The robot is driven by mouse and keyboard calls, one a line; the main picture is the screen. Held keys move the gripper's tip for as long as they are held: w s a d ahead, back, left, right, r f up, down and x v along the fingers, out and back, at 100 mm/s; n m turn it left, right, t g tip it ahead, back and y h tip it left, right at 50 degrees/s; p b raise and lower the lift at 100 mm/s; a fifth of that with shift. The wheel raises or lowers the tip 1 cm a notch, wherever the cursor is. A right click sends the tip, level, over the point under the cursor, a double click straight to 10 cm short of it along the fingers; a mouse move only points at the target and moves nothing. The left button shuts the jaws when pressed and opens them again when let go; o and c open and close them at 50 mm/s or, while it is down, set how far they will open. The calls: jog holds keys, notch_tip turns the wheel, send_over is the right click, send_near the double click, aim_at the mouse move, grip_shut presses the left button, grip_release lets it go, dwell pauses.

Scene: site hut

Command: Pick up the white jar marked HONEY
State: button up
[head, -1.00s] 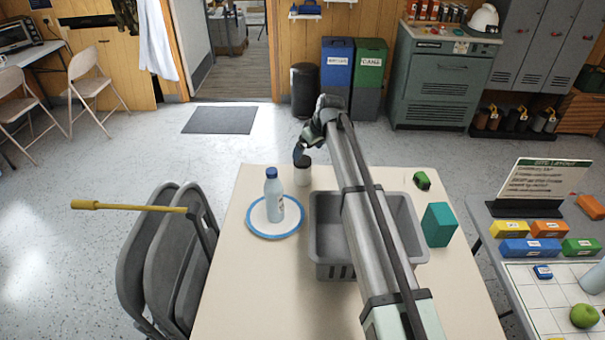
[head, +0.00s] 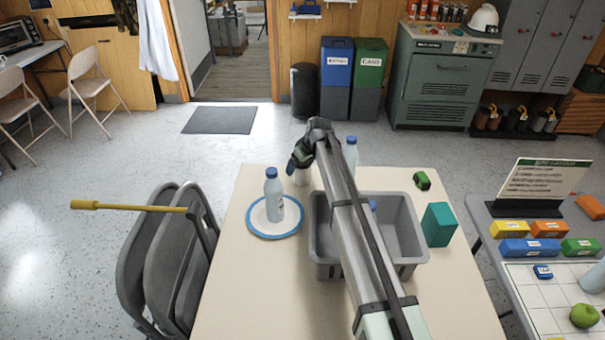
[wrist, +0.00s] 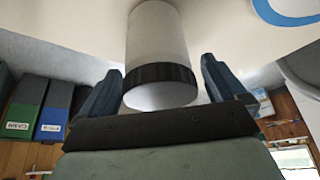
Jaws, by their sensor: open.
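A white jar (head: 301,177) stands on the table near its far edge, to the right of the plate. My gripper (head: 292,167) is at its lid and hides its upper part in the head view. In the wrist view the jar (wrist: 157,35) has a pale body and a black ribbed lid, and appears lid-down in the picture. My open gripper (wrist: 160,70) has one blue finger on each side of the lid, with a gap visible on both sides. No marking on the jar can be read, so I cannot confirm HONEY.
A blue-rimmed plate (head: 255,227) holds a blue-capped bottle (head: 273,190) left of the jar. Another bottle (head: 350,152) stands behind my arm. A grey bin (head: 408,240) lies under my arm, with a teal box (head: 439,225) and a green item (head: 422,181) to its right.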

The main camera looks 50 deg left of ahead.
jog(key=c, duration=1.2)
jog(key=shift+c, duration=0.5)
jog(key=shift+r, duration=0.15)
